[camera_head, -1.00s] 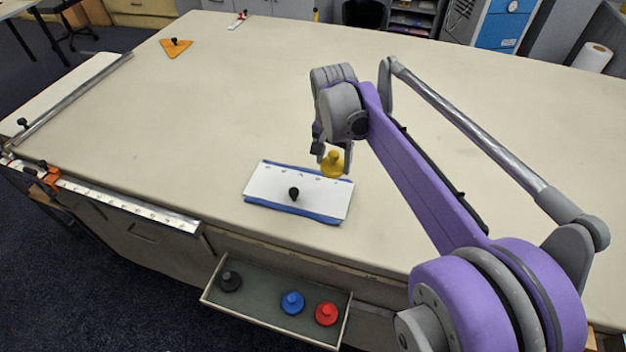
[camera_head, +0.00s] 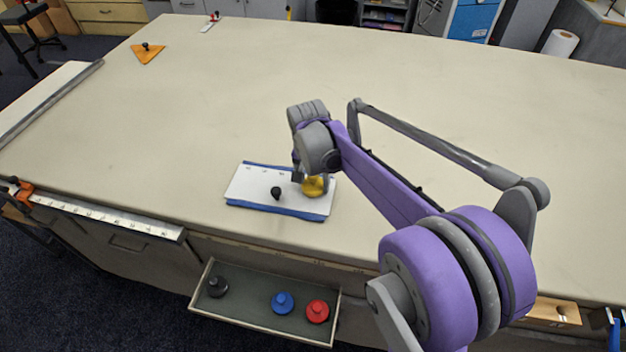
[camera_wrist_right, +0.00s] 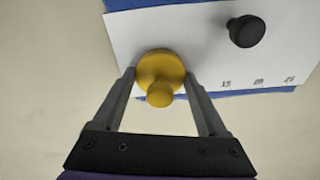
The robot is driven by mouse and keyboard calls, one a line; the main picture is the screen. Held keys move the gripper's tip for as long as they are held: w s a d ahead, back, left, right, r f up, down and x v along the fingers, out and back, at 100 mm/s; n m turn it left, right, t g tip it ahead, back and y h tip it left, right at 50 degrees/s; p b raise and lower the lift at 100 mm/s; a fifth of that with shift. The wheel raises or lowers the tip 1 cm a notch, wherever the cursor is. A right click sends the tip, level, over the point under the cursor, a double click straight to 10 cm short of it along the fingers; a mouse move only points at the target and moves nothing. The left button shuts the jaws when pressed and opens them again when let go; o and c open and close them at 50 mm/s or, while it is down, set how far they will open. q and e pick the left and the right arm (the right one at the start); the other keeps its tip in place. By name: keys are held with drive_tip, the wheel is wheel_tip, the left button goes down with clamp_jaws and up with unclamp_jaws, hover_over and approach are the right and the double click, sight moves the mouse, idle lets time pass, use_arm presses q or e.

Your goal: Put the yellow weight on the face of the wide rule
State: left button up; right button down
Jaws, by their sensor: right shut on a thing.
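The wide rule (camera_head: 249,183) is a white plate with blue edges and a black knob (camera_head: 276,192), lying flat on the table near its front edge. Its white face (camera_wrist_right: 195,38) and knob also show in the right wrist view. My right gripper (camera_wrist_right: 160,78) is shut on the yellow weight (camera_wrist_right: 160,68), with a finger on each side. In the head view the yellow weight (camera_head: 314,187) is upright at the right part of the rule's face, beside the knob. I cannot tell whether its base touches the face. My left gripper is not in view.
An open drawer (camera_head: 250,318) below the table's front edge holds a black weight (camera_head: 217,287), a blue weight (camera_head: 282,303) and a red weight (camera_head: 317,311). An orange triangle (camera_head: 148,54) lies at the far left. The table (camera_head: 400,90) behind the rule is clear.

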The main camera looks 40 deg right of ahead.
sight(311, 188)
unclamp_jaws()
wheel_tip(311, 188, up, 12)
drive_tip(key=a+p, duration=0.1)
drive_tip(key=s+a+f+n+t+y, duration=0.1)
drive_tip(key=s+a+f+n+t, duration=0.3)
drive_tip(key=s+a+f+n, duration=0.8)
drive_tip(key=s+a+f, duration=0.1)
drive_tip(key=s+a, duration=0.3)
drive_tip(key=shift+f+t, duration=0.3)
